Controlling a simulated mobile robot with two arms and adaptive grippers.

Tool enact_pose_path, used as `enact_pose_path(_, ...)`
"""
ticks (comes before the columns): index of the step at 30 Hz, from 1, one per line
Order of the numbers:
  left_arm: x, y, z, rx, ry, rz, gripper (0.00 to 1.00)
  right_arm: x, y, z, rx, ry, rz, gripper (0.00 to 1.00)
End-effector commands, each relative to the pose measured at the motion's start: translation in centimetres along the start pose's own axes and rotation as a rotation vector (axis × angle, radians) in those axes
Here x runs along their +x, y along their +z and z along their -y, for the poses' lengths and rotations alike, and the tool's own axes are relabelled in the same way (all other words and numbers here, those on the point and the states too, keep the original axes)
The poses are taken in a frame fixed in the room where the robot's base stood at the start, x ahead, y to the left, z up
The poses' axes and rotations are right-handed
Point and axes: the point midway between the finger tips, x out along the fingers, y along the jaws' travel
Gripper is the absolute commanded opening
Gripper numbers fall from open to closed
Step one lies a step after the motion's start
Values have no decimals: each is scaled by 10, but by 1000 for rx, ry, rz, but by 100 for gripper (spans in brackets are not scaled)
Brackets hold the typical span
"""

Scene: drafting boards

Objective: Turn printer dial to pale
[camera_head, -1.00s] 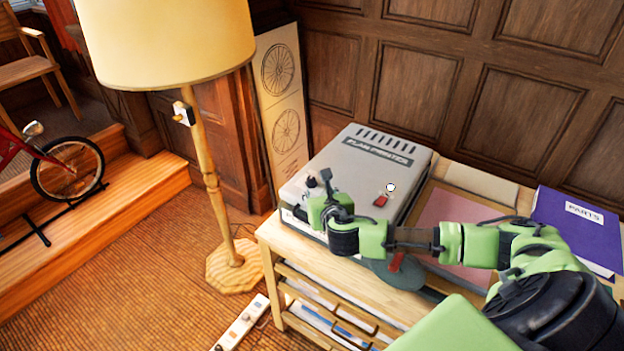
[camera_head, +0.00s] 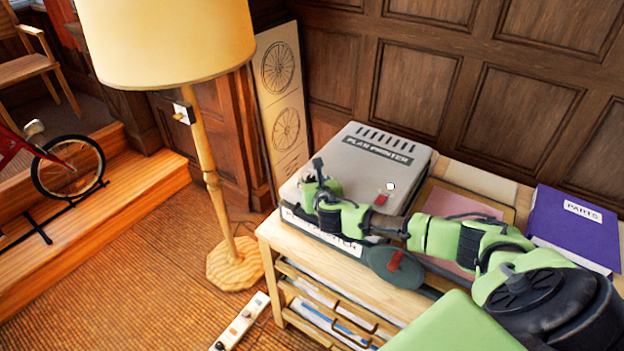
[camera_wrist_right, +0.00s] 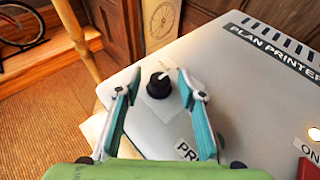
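The grey plan printer (camera_head: 375,155) sits on a wooden stand, and its top also shows in the wrist view (camera_wrist_right: 215,75). Its dial (camera_wrist_right: 159,85) is a small black knob on a pale plate, with a thin light pointer line directed up and right. My right gripper (camera_head: 318,180) is over the printer's front left corner and hides the dial in the head view. In the wrist view the right gripper (camera_wrist_right: 158,82) is open, with one teal-padded finger on each side of the dial and gaps between. The dial's setting words are not readable. My left gripper is not in view.
A red switch (camera_head: 381,197) is on the printer's top, right of the dial. A purple parts binder (camera_head: 575,228) lies at the stand's right. A floor lamp (camera_head: 205,170) stands left of the stand. A power strip (camera_head: 240,320) lies on the floor.

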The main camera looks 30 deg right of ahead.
Motion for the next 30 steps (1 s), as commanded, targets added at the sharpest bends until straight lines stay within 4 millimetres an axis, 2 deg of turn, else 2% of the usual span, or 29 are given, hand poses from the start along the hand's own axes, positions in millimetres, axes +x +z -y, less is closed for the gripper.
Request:
enact_pose_path(2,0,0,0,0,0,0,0,0,0,0,0,0,0,36)
enact_pose_path(6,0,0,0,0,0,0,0,0,0,0,0,0,0,0)
enact_pose_path(19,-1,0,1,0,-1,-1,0,0,0,3,-21,44,-1,0)
enact_pose_path(26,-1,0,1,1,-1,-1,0,0,0,6,-77,175,-1,0)
enact_pose_path(30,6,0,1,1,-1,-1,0,2,-2,8,-125,289,0,0)
